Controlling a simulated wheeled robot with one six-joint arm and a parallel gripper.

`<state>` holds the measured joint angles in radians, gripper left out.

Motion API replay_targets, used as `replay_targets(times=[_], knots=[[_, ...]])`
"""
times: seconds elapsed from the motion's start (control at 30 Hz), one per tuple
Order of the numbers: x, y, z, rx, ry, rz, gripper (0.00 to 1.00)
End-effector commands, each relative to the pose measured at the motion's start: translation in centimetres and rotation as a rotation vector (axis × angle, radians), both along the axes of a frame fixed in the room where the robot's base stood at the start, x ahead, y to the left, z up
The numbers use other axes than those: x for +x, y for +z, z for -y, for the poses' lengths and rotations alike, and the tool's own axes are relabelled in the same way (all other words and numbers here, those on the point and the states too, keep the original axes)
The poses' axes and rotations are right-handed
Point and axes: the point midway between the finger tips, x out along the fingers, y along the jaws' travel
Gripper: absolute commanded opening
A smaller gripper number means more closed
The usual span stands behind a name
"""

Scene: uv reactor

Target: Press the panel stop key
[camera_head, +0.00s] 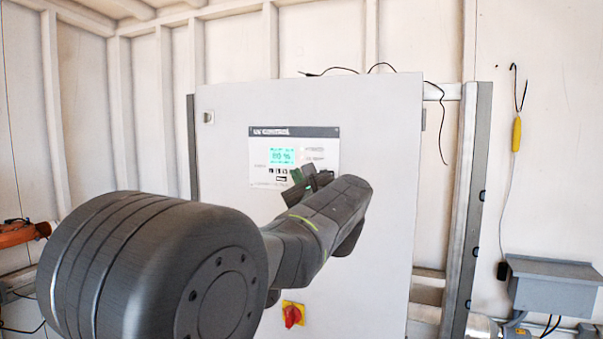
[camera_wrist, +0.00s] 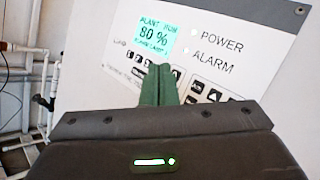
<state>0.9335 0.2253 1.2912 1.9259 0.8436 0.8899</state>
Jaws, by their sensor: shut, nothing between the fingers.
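The control panel (camera_head: 258,180) is a white plate with a dark header on the front of a large white cabinet (camera_head: 370,130). My gripper (camera_wrist: 159,72) has green fingers, shut and empty, in front of the key area just below the display. In the head view my gripper (camera_head: 300,182) covers the panel's lower right. Contact cannot be told.
A red rotary switch (camera_head: 292,315) on a yellow plate sits low on the cabinet. A grey box (camera_head: 553,283) and a hanging yellow-handled tool (camera_head: 517,133) are on the right wall. Pipes (camera_wrist: 45,85) run at left in the wrist view.

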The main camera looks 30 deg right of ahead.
Motion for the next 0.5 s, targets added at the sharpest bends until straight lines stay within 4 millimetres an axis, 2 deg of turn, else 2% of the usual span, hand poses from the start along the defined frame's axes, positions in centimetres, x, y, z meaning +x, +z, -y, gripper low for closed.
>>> replay_targets(times=[0.5], knots=[[0.57,0.01,0.65,0.0,0.0,0.0,0.0]])
